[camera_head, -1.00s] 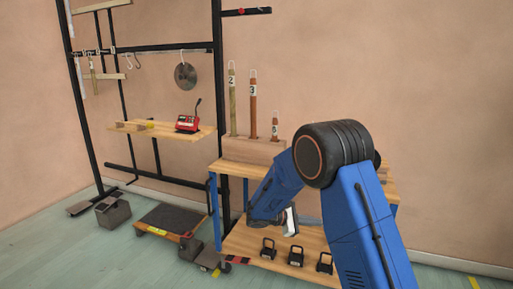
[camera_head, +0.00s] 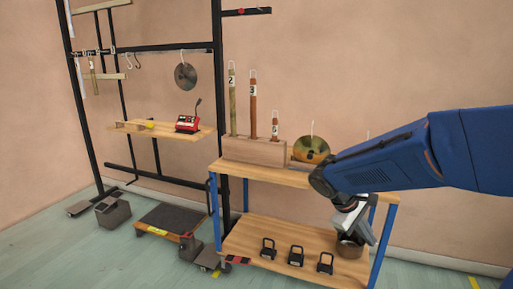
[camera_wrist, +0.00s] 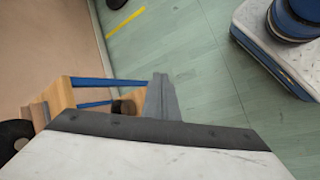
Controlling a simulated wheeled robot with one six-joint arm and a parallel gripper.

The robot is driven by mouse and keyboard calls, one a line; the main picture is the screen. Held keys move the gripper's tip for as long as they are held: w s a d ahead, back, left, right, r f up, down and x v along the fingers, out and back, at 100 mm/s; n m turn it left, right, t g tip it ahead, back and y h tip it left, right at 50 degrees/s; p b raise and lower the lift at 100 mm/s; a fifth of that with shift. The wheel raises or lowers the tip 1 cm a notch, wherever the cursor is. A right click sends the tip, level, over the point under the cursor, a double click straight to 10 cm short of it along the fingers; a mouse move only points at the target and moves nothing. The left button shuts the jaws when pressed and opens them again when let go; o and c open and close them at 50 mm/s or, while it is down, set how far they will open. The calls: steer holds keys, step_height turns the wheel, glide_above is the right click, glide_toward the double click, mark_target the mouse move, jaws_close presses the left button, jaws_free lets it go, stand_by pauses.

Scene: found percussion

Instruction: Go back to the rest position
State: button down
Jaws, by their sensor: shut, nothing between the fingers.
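My gripper (camera_head: 366,238) hangs at the right end of the wooden cart (camera_head: 245,170), in front of its right blue leg in the head view. Its fingers are shut with nothing between them. The closed fingers also show in the wrist view (camera_wrist: 162,96), with floor and part of the cart behind them. My blue arm reaches in from the right edge of the head view. A brown round pot (camera_head: 349,248) is on the lower shelf, partly hidden behind the gripper; I cannot tell the gap between them.
Three black handled blocks (camera_head: 296,256) stand on the lower shelf. The top holds a wooden block (camera_head: 254,150) with numbered tubes and a brass disc (camera_head: 311,150). A black rack (camera_head: 218,100) stands left, with a red device (camera_head: 187,123) on its shelf. Open floor (camera_wrist: 215,75) shows beyond the fingers.

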steer(key=s+a+r+m+t+y, duration=0.1)
steer(key=s+a+m+t+y, duration=0.1)
steer(key=s, duration=0.8)
steer(key=s+a+r+m+t+y, duration=0.1)
steer(key=s+m+y, duration=0.3)
steer(key=s, duration=0.7)
steer(key=shift+s+a+r+m+t+y, duration=0.2)
steer(key=shift+s+a+m+t+y, duration=0.15)
steer(key=shift+a+t+y, duration=0.35)
